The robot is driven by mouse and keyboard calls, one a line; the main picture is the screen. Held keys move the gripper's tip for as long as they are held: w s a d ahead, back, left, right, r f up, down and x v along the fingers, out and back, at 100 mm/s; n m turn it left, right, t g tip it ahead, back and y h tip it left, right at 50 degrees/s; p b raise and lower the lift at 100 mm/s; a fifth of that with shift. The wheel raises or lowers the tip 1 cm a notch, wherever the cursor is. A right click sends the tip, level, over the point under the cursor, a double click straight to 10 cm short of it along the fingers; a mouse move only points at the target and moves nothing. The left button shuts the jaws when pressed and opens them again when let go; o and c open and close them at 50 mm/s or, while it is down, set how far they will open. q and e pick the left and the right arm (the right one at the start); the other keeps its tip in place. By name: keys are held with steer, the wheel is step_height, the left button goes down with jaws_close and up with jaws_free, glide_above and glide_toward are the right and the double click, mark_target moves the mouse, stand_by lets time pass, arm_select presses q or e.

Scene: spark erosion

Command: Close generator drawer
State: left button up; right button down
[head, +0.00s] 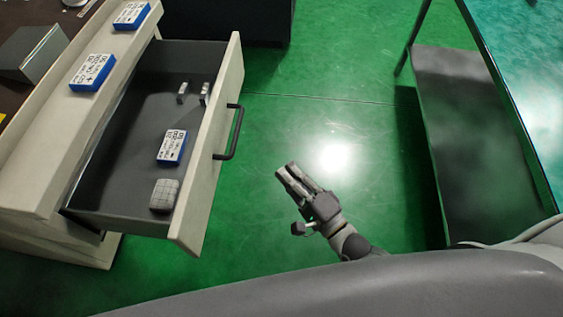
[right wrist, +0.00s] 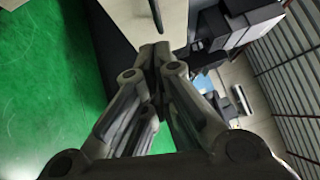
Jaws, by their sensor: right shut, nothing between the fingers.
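The generator drawer (head: 118,178) is pulled far out of its cream cabinet (head: 62,130), with its cream front panel (head: 212,150) facing right. A dark bar handle (head: 232,132) sits on that panel. My right gripper (head: 284,174) is shut and empty, to the right of the drawer front and apart from it. In the right wrist view its fingers (right wrist: 155,55) are together, and a cream panel (right wrist: 155,15) with a dark handle (right wrist: 193,22) shows beyond them. My left gripper is not in view.
Inside the drawer lie a blue-and-white box (head: 172,147), a pale gridded block (head: 164,195) and small metal pieces (head: 194,92). Blue-and-white boxes (head: 92,72) rest on the cabinet top. A dark-shelved table (head: 470,140) stands at right. Green floor (head: 330,110) is clear between.

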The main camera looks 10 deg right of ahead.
steer(key=w+a+r+p, duration=0.1)
steer(key=w+a, duration=0.6)
steer(key=w, duration=0.1)
steer(key=shift+w+a+r+p, duration=0.2)
steer(key=shift+w+r+p, duration=0.05)
steer(key=shift+r+p, duration=0.1)
